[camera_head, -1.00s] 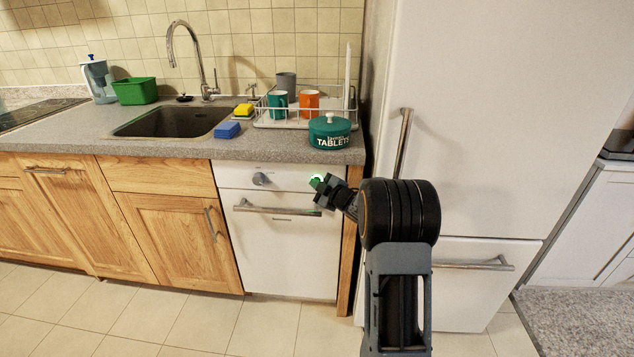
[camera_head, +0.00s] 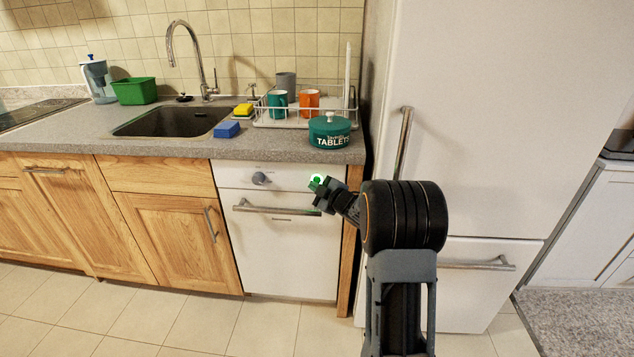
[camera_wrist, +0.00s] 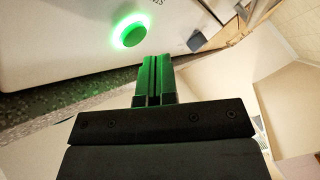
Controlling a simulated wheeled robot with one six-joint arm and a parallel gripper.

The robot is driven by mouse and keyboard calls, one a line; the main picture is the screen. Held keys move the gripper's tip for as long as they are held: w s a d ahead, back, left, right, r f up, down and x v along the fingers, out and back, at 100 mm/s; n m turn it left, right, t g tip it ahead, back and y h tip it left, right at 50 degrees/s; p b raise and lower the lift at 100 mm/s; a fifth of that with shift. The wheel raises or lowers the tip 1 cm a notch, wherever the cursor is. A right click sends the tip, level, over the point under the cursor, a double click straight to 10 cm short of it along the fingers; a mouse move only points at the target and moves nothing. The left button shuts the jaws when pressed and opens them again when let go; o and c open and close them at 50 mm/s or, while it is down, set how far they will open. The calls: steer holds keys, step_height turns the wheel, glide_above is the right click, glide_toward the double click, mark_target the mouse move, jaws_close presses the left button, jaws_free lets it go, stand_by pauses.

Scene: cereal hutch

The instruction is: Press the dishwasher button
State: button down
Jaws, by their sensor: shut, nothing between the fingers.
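The white dishwasher (camera_head: 290,257) stands under the counter, with a bar handle and a round knob (camera_head: 260,178) on its panel. Its round green button (camera_head: 316,180) glows at the right end of the panel, partly covered by my gripper in the head view. In the wrist view the button (camera_wrist: 129,31) shows whole, with a bright green halo. My gripper (camera_head: 322,188) is shut and empty, right at the button. In the wrist view its fingertips (camera_wrist: 156,60) are lit green, just beside and below the button. I cannot tell whether they touch it.
A teal tablets tin (camera_head: 329,133) stands on the counter edge above. A dish rack (camera_head: 285,123) with mugs is behind it. The white fridge (camera_head: 490,120) with its long handle (camera_head: 404,140) stands close on the right. The floor in front is clear.

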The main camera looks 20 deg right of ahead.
steer(key=shift+s+a+b, duration=0.2)
steer(key=shift+s+a, duration=0.2)
steer(key=shift+s, duration=0.3)
steer(key=shift+s+a+b, duration=0.15)
steer(key=shift+s+a, duration=0.25)
steer(key=shift+s, duration=0.25)
steer(key=shift+s+a+b, duration=0.2)
steer(key=shift+s+a, duration=0.2)
steer(key=shift+s, duration=0.3)
steer(key=s+a+r+m+g+h+p, duration=0.1)
steer(key=s+r+m+g+h+p, duration=0.15)
steer(key=r+p, duration=0.4)
steer(key=s+a+r+m+g+h+p, duration=0.1)
steer(key=s+r+m+h+p, duration=0.3)
steer(key=r, duration=0.3)
steer(key=s+a+r+m+g+y+p, duration=0.1)
steer(key=s+a+r+m+g+p, duration=0.2)
steer(key=s+p, duration=0.4)
steer(key=s+a+r+m+g+p, duration=0.3)
steer(key=s+a+r+g+p, duration=0.2)
steer(key=s, duration=0.9)
steer(key=shift+a+r+g+y+p, duration=0.15)
steer(key=shift+a+g+y+p, duration=0.2)
steer(key=shift+a+g+p, duration=0.45)
steer(key=shift+d, duration=0.15)
